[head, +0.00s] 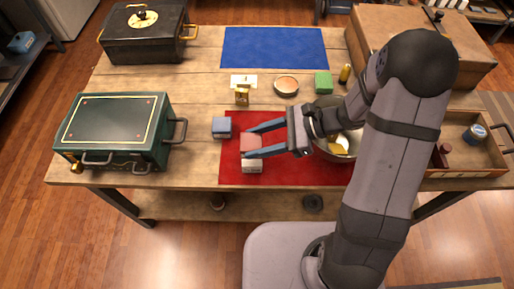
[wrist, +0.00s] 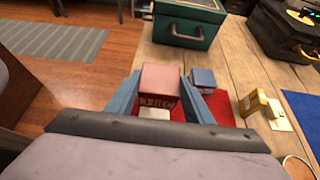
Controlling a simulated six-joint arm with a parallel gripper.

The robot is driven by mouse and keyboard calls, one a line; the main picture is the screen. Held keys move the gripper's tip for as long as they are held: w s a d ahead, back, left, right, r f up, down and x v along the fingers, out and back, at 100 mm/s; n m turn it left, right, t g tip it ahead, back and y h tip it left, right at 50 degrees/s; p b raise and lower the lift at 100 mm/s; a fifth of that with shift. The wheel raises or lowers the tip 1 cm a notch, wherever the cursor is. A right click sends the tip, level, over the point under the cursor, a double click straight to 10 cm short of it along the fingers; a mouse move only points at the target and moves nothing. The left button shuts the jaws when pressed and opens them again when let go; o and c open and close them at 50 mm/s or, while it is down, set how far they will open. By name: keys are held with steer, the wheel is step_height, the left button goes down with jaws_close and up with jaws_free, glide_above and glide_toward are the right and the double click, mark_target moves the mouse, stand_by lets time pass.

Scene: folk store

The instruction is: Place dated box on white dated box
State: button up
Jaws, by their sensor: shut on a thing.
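My gripper (head: 249,142) reaches left over the red mat, its two blue fingers shut on the sides of a pinkish-red dated box (head: 251,146). In the wrist view, the red box (wrist: 160,78) sits level between the fingertips, with dark lettering on the face toward the camera. The white dated box (head: 252,168) is on the red mat, just below the red box in the head view. In the wrist view, the white box (wrist: 154,114) shows partly under the red box's lettered face. I cannot tell whether the two boxes touch.
A blue box (head: 222,127) stands close by on the red mat (head: 290,176). A green case (head: 118,125) is at left, a metal bowl (head: 343,156) and wooden tray (head: 462,172) at right. A gold item (head: 242,95), round dish (head: 286,85) and green block (head: 323,82) stand behind.

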steer(key=shift+f, duration=2.05)
steer(key=shift+f, duration=0.15)
steer(key=o, duration=1.1)
steer(key=shift+d+r, duration=0.15)
steer(key=shift+r, duration=0.05)
steer(key=b+v, duration=0.1)
steer(key=v, duration=1)
steer(key=shift+d+b, duration=0.3)
steer(key=shift+b, duration=0.1)
